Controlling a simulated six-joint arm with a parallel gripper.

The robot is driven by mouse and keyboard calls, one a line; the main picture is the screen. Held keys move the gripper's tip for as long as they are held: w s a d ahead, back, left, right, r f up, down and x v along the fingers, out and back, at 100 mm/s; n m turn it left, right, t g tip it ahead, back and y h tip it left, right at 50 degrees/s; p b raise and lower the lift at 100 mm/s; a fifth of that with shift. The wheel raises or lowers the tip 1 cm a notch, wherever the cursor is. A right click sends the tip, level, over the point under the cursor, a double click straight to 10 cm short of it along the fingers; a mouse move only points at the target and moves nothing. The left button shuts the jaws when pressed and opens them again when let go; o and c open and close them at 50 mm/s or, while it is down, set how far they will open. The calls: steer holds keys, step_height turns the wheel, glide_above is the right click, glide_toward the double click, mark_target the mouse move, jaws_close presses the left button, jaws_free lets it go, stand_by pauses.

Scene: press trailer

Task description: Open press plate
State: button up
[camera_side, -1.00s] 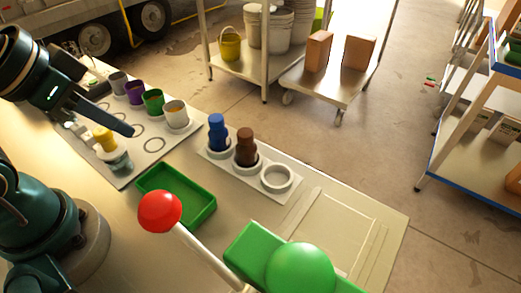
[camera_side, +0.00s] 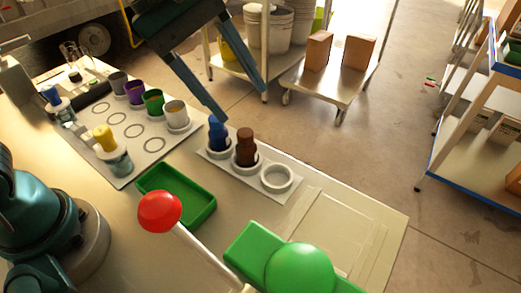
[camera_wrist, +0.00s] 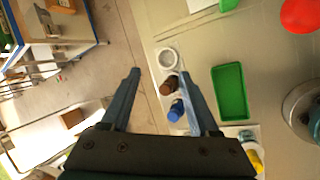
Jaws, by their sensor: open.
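The press has a white lever with a red ball knob (camera_side: 160,211) and a green body with a rounded dome (camera_side: 299,269) at the bottom of the side view. The red knob also shows at the top right of the wrist view (camera_wrist: 300,14). A pale flat plate (camera_side: 325,229) lies on the table behind the green part; I cannot tell if it is the press plate. My gripper (camera_side: 243,107) is open and empty, above the far table edge near the blue bottle (camera_side: 217,133). In the wrist view its fingers (camera_wrist: 158,72) are spread, far from the knob.
A brown bottle (camera_side: 246,148) stands beside the blue one in a white holder with an empty ring (camera_side: 277,178). A green tray (camera_side: 205,214) lies between holder and lever. Several cups and a yellow-topped bottle (camera_side: 105,139) stand on a mat at left.

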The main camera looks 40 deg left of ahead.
steer(key=s+d+f+g, duration=0.1)
steer(key=d+f, duration=0.4)
steer(key=s+d+f+g, duration=0.1)
steer(key=d+f+g, duration=0.1)
steer(key=d+f, duration=0.3)
steer(key=s+d+f+g, duration=0.1)
steer(key=d+f+g, duration=0.1)
steer(key=d+f, duration=0.3)
steer(key=shift+s+d+f+n, duration=0.15)
steer(key=shift+f+n, duration=0.05)
steer(key=shift+f, duration=0.2)
steer(key=shift+s+d+f+n, duration=0.15)
steer(key=shift+f+n, duration=0.05)
steer(key=shift+f, duration=0.2)
steer(key=shift+d+f, duration=0.15)
steer(key=shift+f, duration=0.3)
steer(key=shift+c, duration=0.3)
jaws_close()
